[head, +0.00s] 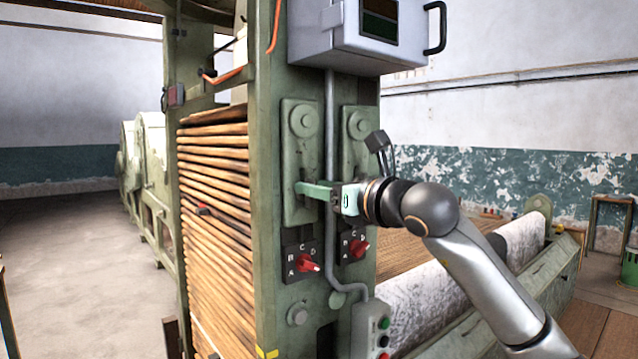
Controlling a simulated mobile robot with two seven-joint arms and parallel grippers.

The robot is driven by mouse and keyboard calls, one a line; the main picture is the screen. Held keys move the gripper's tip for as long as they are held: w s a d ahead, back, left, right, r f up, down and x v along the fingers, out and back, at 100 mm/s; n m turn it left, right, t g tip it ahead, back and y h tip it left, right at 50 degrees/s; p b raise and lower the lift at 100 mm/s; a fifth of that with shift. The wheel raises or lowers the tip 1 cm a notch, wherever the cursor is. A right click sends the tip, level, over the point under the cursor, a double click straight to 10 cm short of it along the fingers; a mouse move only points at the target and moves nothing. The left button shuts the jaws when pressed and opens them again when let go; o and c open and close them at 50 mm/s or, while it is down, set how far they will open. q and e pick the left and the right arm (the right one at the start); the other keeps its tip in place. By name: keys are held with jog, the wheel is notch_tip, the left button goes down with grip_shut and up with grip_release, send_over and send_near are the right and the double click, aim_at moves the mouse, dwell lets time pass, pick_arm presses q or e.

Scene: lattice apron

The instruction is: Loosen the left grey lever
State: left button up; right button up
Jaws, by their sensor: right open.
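On the green machine post, a left upright grey-green plate with a round boss (302,120) at its top is the likeliest place of the left grey lever. I cannot clearly tell a separate lever handle on it. A similar right plate with a boss (360,124) stands beside it, its lower part hidden behind my arm. My right gripper (312,189) reaches in from the right, pointing left, with its fingers in front of the left plate's lower part. It is open; I cannot tell whether it touches the plate or a lever. My left gripper is out of view.
Two red selector knobs (308,263) (357,248) sit below the plates. A grey conduit (329,130) runs between the plates to a button box (371,328). A grey cabinet (345,38) juts out above. Stacked wooden slats (215,200) fill the left; open floor lies farther left.

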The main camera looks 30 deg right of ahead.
jog(key=shift+c, duration=0.3)
grip_shut()
dwell(0.3)
